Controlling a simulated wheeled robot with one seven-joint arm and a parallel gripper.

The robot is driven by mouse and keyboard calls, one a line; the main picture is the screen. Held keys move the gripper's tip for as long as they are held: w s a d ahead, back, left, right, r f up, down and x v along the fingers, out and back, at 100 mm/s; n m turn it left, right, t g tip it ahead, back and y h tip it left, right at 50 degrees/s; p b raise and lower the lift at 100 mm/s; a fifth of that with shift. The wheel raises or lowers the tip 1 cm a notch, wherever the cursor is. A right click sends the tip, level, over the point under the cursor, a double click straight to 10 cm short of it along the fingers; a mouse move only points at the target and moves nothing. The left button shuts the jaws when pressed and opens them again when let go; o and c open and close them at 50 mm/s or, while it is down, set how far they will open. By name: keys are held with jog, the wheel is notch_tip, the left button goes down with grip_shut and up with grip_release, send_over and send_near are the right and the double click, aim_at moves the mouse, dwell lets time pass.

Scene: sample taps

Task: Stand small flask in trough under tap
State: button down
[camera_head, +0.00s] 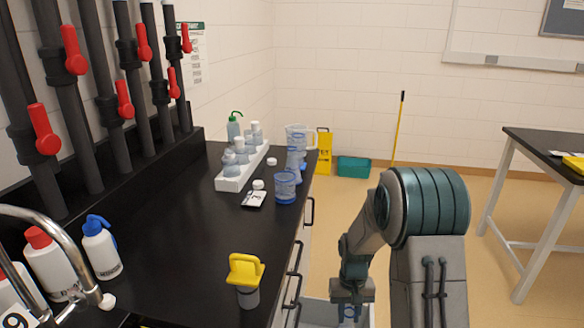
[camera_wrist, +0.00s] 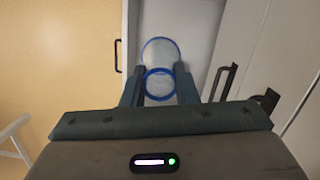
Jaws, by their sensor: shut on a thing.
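My gripper (camera_head: 351,296) is low at the right of the bench, over an open drawer. In the wrist view its two fingers (camera_wrist: 160,90) are closed on the sides of a clear, blue-rimmed vessel, which looks like the small flask (camera_wrist: 160,76). Little of the flask shows in the head view. A wider blue ring shows just beyond the rim; whether it is the flask's base I cannot tell. Dark pipes with red-handled taps (camera_head: 124,98) stand along the wall at left. A black trough-like ledge (camera_head: 150,165) runs beneath them; its inside is hidden.
The open drawer (camera_wrist: 203,25) has pale walls. On the black bench (camera_head: 180,235) stand a white rack (camera_head: 232,184) of bottles, a blue beaker (camera_head: 285,186), a yellow-topped item (camera_head: 246,270) and wash bottles (camera_head: 101,248). A curved metal faucet (camera_head: 70,240) is at lower left. The bench's middle is clear.

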jog(key=r+p, duration=0.4)
jog(key=shift+s, duration=0.25)
jog(key=shift+f, duration=0.1)
